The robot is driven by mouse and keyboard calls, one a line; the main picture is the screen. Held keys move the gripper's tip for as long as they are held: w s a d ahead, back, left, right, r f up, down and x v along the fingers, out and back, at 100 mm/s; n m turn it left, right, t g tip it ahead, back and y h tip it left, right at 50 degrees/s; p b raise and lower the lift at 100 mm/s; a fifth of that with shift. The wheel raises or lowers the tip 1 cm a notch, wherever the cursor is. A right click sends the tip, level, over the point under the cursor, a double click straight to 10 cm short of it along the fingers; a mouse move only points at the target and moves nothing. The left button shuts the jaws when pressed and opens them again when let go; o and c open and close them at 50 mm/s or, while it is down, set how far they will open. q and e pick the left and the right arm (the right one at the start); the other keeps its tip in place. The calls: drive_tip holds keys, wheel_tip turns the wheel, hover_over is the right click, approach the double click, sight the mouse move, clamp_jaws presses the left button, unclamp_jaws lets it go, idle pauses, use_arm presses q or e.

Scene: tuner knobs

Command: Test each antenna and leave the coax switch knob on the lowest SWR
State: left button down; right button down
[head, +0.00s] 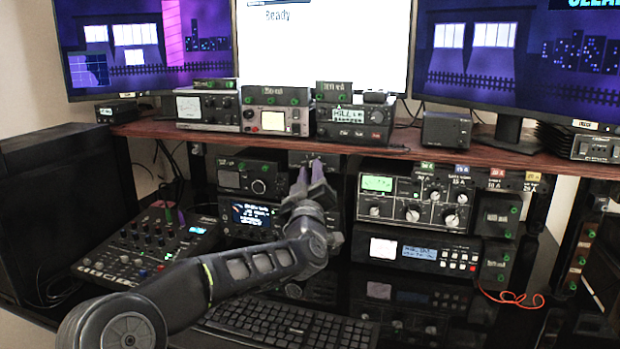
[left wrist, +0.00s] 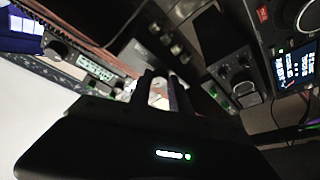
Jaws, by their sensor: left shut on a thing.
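My left gripper (head: 311,172) reaches up in front of a small dark box (head: 331,158) under the wooden shelf. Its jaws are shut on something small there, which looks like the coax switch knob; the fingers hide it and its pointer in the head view. In the left wrist view the fingers (left wrist: 162,92) are close together with a pale thing between them. A tuner (head: 420,200) with a lit green meter (head: 377,183) stands right of the gripper; its needle is too small to read. My right gripper is not in view.
The shelf (head: 440,147) carries several radios and a lit meter (head: 272,121). Coloured tags, such as a green one (head: 427,167), hang under its right part. A mixer (head: 145,240) and a keyboard (head: 285,325) lie on the desk. A radio (head: 425,254) sits below the tuner.

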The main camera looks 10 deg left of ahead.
use_arm(q)
drive_tip(key=shift+n, duration=0.7)
drive_tip(key=c, duration=1.2)
unclamp_jaws()
drive_tip(key=shift+s, duration=0.1)
drive_tip(key=b+v, duration=0.1)
drive_tip(key=v, duration=0.6)
drive_tip(key=shift+s+d, duration=0.15)
drive_tip(key=shift+s, duration=0.2)
drive_tip(key=shift+r, duration=0.15)
